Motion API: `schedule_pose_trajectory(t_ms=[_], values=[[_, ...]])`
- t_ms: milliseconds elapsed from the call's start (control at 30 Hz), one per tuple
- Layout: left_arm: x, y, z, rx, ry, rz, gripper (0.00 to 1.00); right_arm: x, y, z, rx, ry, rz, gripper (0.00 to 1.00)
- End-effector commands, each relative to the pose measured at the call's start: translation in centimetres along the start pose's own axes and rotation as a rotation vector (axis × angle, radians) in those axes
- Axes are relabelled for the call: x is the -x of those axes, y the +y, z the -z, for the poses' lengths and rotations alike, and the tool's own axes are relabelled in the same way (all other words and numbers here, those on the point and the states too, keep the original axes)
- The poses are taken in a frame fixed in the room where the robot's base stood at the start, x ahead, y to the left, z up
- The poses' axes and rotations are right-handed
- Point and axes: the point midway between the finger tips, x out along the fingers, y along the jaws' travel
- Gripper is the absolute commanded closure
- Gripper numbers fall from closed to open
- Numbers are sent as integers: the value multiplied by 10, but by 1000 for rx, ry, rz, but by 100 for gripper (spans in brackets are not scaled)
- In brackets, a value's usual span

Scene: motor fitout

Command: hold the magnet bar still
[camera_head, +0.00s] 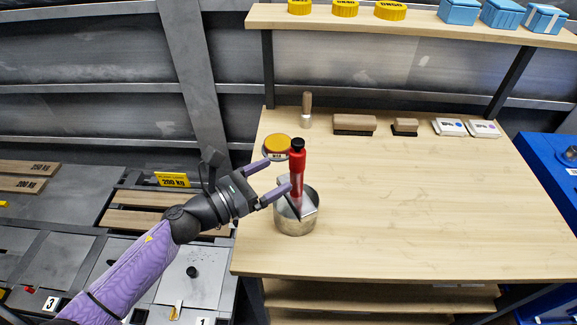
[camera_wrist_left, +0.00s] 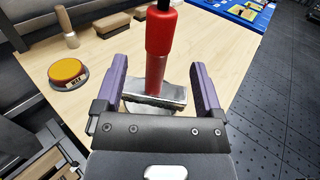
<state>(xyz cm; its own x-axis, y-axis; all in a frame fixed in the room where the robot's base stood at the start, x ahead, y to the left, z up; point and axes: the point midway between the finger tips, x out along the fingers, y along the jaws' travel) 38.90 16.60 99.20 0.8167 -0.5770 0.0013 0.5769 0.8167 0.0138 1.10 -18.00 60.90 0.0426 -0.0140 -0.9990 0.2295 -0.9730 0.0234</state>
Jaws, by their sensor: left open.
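The magnet bar (camera_head: 297,172) looks like a red rod with a black knob on top. It stands nearly upright in a round metal pot (camera_head: 296,226) near the bench's left edge. A flat grey metal piece shows at its lower end in the wrist view (camera_wrist_left: 160,92). My left gripper (camera_head: 279,176) is open beside the bar's red shaft. In the left wrist view the red bar (camera_wrist_left: 160,45) rises between the two purple fingers, with a gap on each side. The bar's lowest part is hidden in the pot. My right gripper is not in view.
A yellow-topped round tin (camera_head: 277,145) sits just behind the bar. A wooden-handled brush (camera_head: 307,110), wooden blocks (camera_head: 354,125) and small white boxes (camera_head: 448,127) line the bench's back. The middle and right of the wooden bench (camera_head: 420,210) are clear. A shelf (camera_head: 420,28) hangs above.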

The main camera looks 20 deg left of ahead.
Motion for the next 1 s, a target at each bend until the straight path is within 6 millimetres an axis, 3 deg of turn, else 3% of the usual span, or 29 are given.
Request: schedule_pose_trajectory(t_ms=[200, 333, 700, 767, 1000], values=[[-51, 1, -1, 6, -4, -2, 13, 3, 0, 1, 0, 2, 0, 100], [-73, 1, 0, 8, -2, -4, 13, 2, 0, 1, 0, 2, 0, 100], [-84, 1, 1, 10, 1, -4, 13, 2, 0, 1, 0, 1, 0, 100], [-84, 1, 1, 10, 1, -4, 23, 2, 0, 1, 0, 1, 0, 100], [-84, 1, 1, 10, 1, -5, 74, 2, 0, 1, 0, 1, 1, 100]])
